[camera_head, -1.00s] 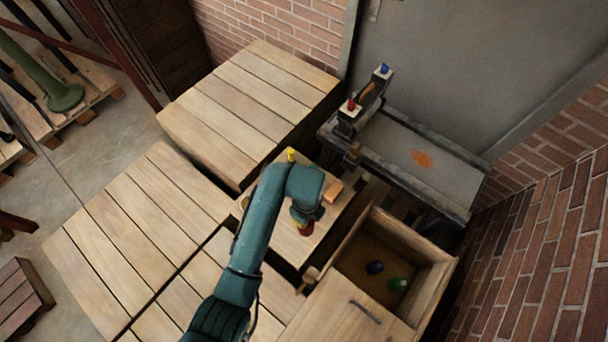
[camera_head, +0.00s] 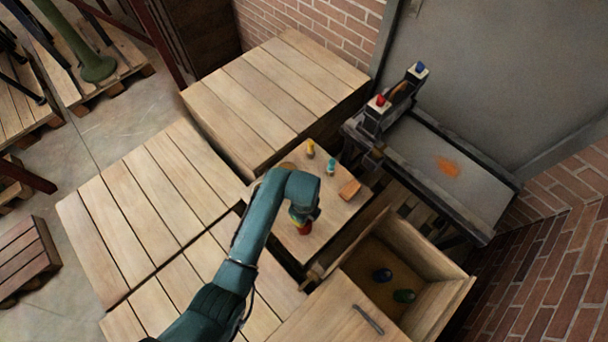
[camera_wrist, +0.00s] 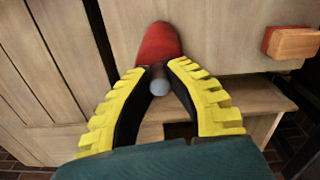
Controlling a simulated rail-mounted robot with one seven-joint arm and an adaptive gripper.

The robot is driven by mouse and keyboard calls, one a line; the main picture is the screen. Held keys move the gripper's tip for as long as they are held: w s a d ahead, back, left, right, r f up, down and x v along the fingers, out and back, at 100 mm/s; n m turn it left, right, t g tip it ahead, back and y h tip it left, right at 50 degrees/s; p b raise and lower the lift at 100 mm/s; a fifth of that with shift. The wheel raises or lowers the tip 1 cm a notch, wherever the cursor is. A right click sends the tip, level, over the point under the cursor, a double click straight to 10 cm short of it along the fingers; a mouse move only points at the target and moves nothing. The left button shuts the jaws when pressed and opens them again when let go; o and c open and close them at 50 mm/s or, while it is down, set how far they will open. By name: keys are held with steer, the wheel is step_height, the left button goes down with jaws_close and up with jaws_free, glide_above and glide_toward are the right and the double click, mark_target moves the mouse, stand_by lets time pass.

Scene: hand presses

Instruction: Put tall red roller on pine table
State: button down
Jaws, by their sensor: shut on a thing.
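The tall red roller (camera_wrist: 158,42) is in my gripper (camera_wrist: 158,70), whose yellow-padded fingers close around its dark neck in the wrist view. The grey end of its handle points towards the camera. In the head view the red roller (camera_head: 304,229) shows below my gripper (camera_head: 300,214), near the front edge of the small pale wooden table (camera_head: 335,212), which I take as the pine table. I cannot tell whether the roller touches the tabletop. My wrist hides part of the roller and table in the head view.
On that table stand a yellow piece (camera_head: 310,148), a teal piece (camera_head: 331,167) and an orange-brown block (camera_head: 350,189). An open drawer (camera_head: 440,292) at front right holds a blue and a green piece. A press (camera_head: 440,170) stands behind right.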

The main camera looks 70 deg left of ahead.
steer(key=shift+f, duration=0.1)
steer(key=c, duration=1.1)
jaws_free()
step_height(320, 180, up, 12)
steer(key=p, duration=0.3)
steer(key=shift+p, duration=0.3)
